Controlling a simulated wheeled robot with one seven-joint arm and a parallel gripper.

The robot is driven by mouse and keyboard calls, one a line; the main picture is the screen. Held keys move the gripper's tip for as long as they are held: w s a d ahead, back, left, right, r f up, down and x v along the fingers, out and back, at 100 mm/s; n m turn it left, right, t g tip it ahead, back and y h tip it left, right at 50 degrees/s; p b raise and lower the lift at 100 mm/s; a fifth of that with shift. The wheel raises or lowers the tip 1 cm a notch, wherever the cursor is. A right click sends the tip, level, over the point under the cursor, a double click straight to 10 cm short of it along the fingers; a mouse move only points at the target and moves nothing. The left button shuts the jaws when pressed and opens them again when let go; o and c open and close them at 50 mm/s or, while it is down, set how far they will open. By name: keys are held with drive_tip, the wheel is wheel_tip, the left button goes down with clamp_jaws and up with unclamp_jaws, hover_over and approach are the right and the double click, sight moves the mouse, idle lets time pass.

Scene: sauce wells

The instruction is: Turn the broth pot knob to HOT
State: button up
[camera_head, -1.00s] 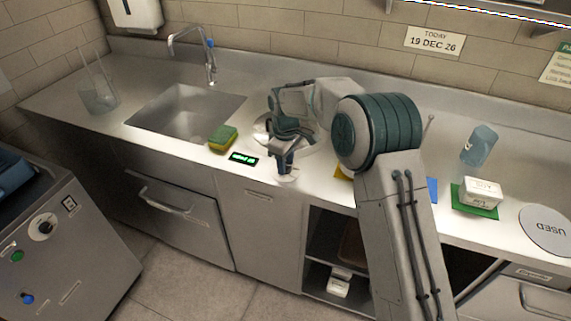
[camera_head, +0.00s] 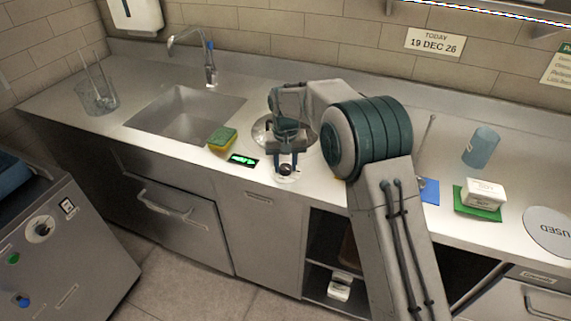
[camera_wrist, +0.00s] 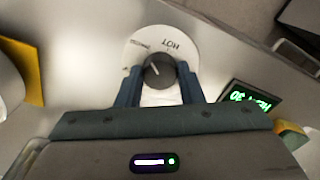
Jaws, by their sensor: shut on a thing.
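The broth pot knob (camera_wrist: 158,69) is dark and round, on a white dial plate (camera_wrist: 187,46) marked HOT and a smaller second label. Its white pointer mark leans to the upper left in the wrist view, to the left of the word HOT. My gripper (camera_wrist: 160,78) is shut on the knob, one finger on each side. In the head view my gripper (camera_head: 286,166) points down at the knob (camera_head: 285,170) near the counter's front edge. A round metal pot top (camera_head: 260,133) is partly hidden behind my gripper.
A small display with green characters (camera_head: 243,160) lies left of the knob, and a green and yellow sponge (camera_head: 222,139) beyond it. The sink (camera_head: 205,103) is farther left. A white box (camera_head: 485,191) on a green mat and a blue cup (camera_head: 481,147) stand right.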

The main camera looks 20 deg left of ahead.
sight(286, 167)
drive_tip(key=m, duration=0.5)
drive_tip(key=shift+r+m, duration=0.1)
drive_tip(key=shift+m, duration=2.4)
drive_tip(key=o, duration=1)
wheel_tip(286, 167, up, 14)
